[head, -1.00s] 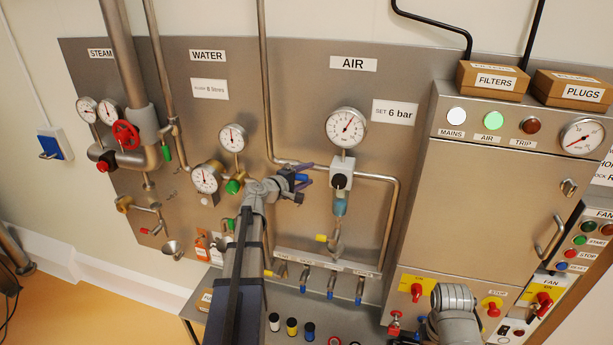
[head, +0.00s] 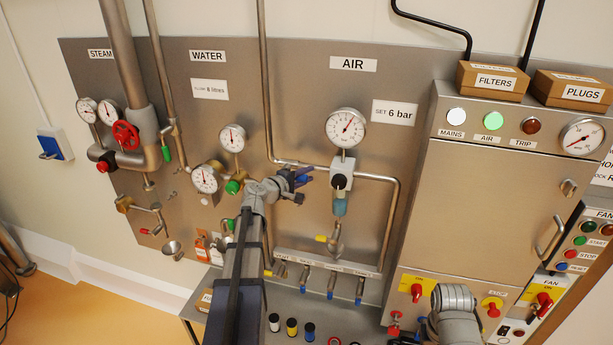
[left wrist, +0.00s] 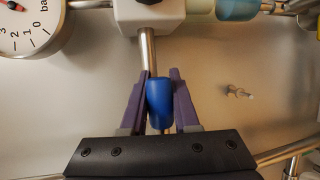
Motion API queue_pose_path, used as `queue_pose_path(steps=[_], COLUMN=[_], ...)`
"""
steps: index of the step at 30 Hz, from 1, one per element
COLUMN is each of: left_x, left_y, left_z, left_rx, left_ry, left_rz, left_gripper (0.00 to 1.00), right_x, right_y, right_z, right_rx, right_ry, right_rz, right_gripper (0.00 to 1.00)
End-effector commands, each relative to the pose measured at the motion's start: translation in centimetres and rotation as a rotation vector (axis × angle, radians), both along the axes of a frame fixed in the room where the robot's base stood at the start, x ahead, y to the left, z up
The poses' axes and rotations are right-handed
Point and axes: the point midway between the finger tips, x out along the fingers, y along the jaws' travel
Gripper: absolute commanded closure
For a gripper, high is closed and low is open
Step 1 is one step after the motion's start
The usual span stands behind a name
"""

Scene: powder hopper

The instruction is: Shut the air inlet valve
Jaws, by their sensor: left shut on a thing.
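The air inlet valve lever has a blue sleeve (left wrist: 160,103) on a steel rod, which runs to a white block (left wrist: 150,14) in the left wrist view. My left gripper (left wrist: 160,92) is shut on the blue sleeve, with a purple finger on each side. In the head view my left gripper (head: 305,175) is just left of the white block (head: 343,164) under the AIR gauge (head: 345,127). There the gripper mostly hides the lever. My right gripper is not in view; only part of my right arm shows at the lower right.
A teal bowl (head: 340,207) hangs below the block, above a yellow-handled valve (head: 322,238). Steel pipe (head: 395,215) runs around them. A green-handled water valve (head: 233,187) and gauge (head: 205,179) are left of my forearm. The cabinet (head: 490,190) stands right.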

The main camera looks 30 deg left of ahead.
Motion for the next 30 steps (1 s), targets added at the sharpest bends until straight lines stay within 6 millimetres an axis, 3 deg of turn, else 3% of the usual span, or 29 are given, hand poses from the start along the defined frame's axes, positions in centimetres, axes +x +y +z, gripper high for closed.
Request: queue_pose_path(steps=[22,30], left_x=[-0.01,0.02], left_y=[0.02,0.07], left_z=[0.03,0.64], left_rx=[-0.006,-0.108], left_ry=[-0.002,-0.025], left_rz=[0.001,0.002], left_gripper=[1.0,1.0], right_x=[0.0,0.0], right_y=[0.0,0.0], right_z=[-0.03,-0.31], right_rx=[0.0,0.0], right_ry=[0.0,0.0], right_rz=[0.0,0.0], right_gripper=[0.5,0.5])
